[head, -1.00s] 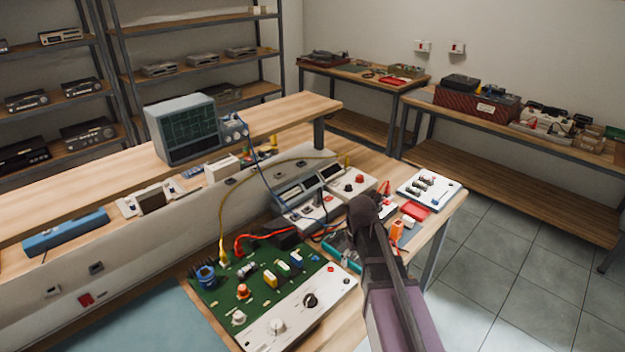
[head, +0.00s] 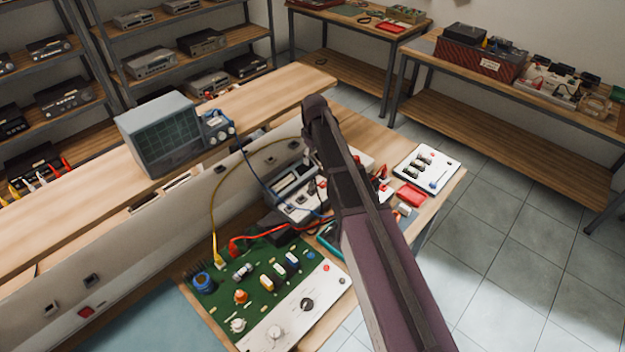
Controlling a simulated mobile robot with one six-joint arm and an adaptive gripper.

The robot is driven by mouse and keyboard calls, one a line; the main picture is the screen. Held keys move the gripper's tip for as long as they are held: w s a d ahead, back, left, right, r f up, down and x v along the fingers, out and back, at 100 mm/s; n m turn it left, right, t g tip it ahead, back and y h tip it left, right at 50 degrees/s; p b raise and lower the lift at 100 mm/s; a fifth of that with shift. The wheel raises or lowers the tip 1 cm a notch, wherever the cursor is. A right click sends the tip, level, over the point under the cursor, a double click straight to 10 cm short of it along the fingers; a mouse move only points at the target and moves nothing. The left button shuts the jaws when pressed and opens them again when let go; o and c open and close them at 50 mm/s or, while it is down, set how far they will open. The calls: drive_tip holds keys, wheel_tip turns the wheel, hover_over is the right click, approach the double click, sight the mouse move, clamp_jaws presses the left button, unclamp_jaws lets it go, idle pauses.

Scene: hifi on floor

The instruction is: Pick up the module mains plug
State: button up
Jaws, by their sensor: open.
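I cannot pick out the module mains plug for certain. A green circuit module (head: 262,275) with a white control strip lies on the bench. A red-orange cable (head: 252,238) runs from its back edge past a dark block (head: 278,222), and a yellow lead (head: 213,225) rises from the same edge. My arm reaches up from the bottom right over the bench, its dark upper joint above the right part of the bench. The jaws cannot be seen; the arm hides part of the bench behind it.
An oscilloscope (head: 160,135) stands on the raised shelf (head: 60,215). Grey meters (head: 298,190), a red tray (head: 412,195) and a white component board (head: 427,167) crowd the bench's right part. A side table (head: 510,120) stands beyond. The tiled floor (head: 510,250) at right is clear.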

sight(312, 183)
drive_tip(key=shift+f, duration=0.1)
wheel_tip(312, 183, down, 8)
drive_tip(key=b, duration=0.8)
drive_tip(key=shift+f+b, duration=0.25)
drive_tip(key=shift+b, duration=0.1)
idle(0.4)
drive_tip(key=f+b, duration=0.3)
drive_tip(key=shift+s+a+f, duration=0.1)
drive_tip(key=shift+a+f, duration=0.05)
drive_tip(key=shift+a, duration=0.15)
drive_tip(key=shift+f+b, duration=0.95)
drive_tip(key=shift+b, duration=0.15)
clamp_jaws()
